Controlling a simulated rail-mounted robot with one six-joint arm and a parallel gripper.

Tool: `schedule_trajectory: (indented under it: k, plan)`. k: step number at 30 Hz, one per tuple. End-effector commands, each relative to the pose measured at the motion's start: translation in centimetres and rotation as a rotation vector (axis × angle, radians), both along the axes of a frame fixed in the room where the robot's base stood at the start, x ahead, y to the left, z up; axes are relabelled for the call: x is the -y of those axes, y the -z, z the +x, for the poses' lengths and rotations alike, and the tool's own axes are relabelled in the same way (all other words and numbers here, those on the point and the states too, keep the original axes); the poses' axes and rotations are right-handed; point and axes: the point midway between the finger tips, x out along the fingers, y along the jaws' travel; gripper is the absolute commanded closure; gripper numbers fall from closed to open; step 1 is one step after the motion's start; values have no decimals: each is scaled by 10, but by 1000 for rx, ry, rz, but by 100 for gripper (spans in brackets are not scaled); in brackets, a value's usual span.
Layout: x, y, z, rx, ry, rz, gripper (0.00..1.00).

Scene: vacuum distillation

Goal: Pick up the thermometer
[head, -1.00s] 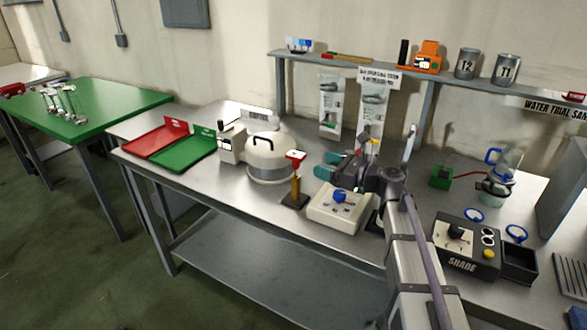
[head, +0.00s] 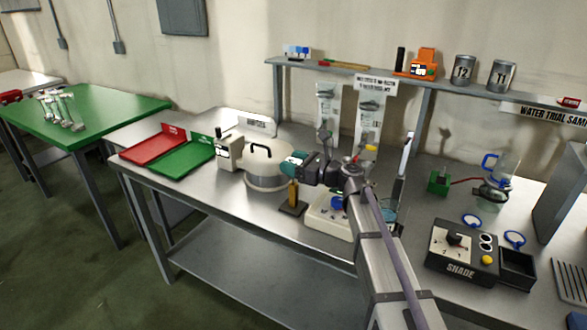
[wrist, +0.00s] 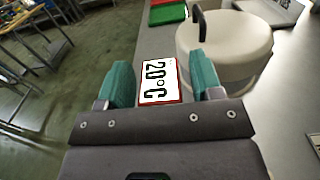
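The thermometer (head: 293,196) stands upright on a dark base near the front edge of the metal table; its yellow-brown stem shows in the head view. Its red-edged display, reading 20°C (wrist: 158,82), shows in the wrist view between my fingers. My gripper (head: 293,164) has teal fingers and hides the thermometer's top in the head view. In the wrist view the gripper (wrist: 162,82) is open, with one finger on either side of the display. A gap shows at the right finger; the left finger looks very close to the display's edge.
A round cream vessel with a black handle (wrist: 225,40) is close by on the right in the wrist view. A white box with a blue knob (head: 326,222) sits under my arm. Red (head: 150,147) and green (head: 180,160) trays lie to the left.

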Motion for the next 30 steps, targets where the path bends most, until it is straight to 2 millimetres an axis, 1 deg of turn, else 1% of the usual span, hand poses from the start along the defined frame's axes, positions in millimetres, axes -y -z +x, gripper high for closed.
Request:
schedule_trajectory:
  k: [1,12,14,23,26,30]
  plan:
    - [0,0,0,0,0,0,45]
    - [0,0,0,0,0,0,81]
    - [0,0,0,0,0,0,85]
    - [0,-3,0,0,0,0,85]
    - [0,-11,0,0,0,0,85]
    - [0,-29,0,0,0,0,85]
